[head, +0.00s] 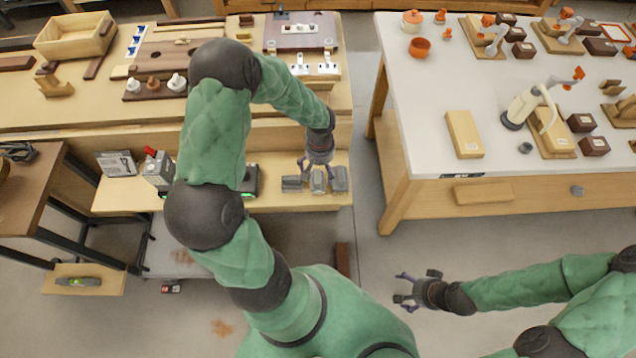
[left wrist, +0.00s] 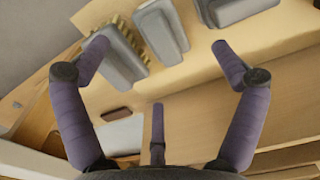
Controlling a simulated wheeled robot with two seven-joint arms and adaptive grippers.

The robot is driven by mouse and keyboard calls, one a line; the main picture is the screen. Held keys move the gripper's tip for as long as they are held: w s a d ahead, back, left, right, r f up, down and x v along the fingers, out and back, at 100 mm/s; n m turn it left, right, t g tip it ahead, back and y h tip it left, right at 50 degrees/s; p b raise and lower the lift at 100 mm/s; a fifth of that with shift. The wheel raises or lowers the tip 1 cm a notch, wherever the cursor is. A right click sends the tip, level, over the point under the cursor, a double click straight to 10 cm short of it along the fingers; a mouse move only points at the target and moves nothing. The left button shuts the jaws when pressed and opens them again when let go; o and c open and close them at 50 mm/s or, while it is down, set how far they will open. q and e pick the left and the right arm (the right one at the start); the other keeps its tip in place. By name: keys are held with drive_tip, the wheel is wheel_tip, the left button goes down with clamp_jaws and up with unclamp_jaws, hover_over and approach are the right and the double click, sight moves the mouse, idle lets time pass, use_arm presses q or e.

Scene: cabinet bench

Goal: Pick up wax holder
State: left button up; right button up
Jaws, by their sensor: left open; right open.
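Several grey block-like pieces lie on the lower wooden shelf of the left bench. In the head view a left grey piece (head: 292,183), a middle grey piece (head: 318,182) and a right grey piece (head: 340,178) sit side by side. I cannot tell for sure which one is the wax holder. The left wrist view shows a grey piece with a bristle-like edge (left wrist: 118,58), a narrower grey piece (left wrist: 163,32) and another grey piece (left wrist: 238,10). My left gripper (head: 317,161) is open and empty above them, its fingers spread. My right gripper (head: 405,288) is open and empty over the floor.
The bench top (head: 60,113) stands behind my left arm, with a wooden box (head: 76,36) and small parts. A grey box-like device (head: 158,172) stands further left on the shelf. A white-topped table (head: 415,110) is at right. Floor is clear between them.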

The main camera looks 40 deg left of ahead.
sight(321, 176)
use_arm(q)
drive_tip(key=f, duration=0.1)
drive_tip(key=f+b, duration=0.1)
drive_tip(key=f, duration=0.1)
drive_tip(key=f+b, duration=0.1)
drive_tip(key=shift+s+d+f, duration=0.2)
drive_tip(key=shift+d+f, duration=0.1)
drive_tip(key=shift+f+b, duration=0.3)
drive_tip(key=shift+f, duration=0.05)
drive_tip(key=shift+r, duration=0.1)
drive_tip(key=c, duration=1.4)
